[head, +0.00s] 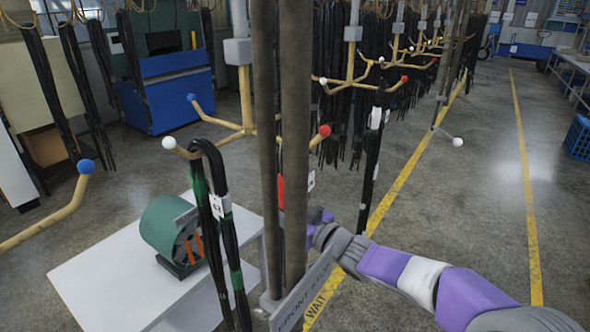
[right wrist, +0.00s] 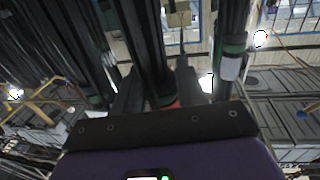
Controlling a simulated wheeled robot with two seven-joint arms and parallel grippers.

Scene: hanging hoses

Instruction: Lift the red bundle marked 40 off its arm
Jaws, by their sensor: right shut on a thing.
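A bundle of black hoses with a red band (head: 281,190) hangs behind the two brown posts, which hide most of it. A white tag (head: 311,180) shows just right of the posts; its number is too small to read. A yellow arm with a red ball tip (head: 325,130) is above. My right gripper comes in from the right, its fingers hidden behind the posts in the head view. In the right wrist view my right gripper (right wrist: 158,88) is shut on a black bundle with a bit of red (right wrist: 172,103) near its base. My left gripper is not in view.
A black bundle with green bands (head: 218,206) hangs left of the posts, near a white-tipped arm (head: 169,143). A green motor (head: 172,232) stands on a white table (head: 95,285). More bundles hang behind.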

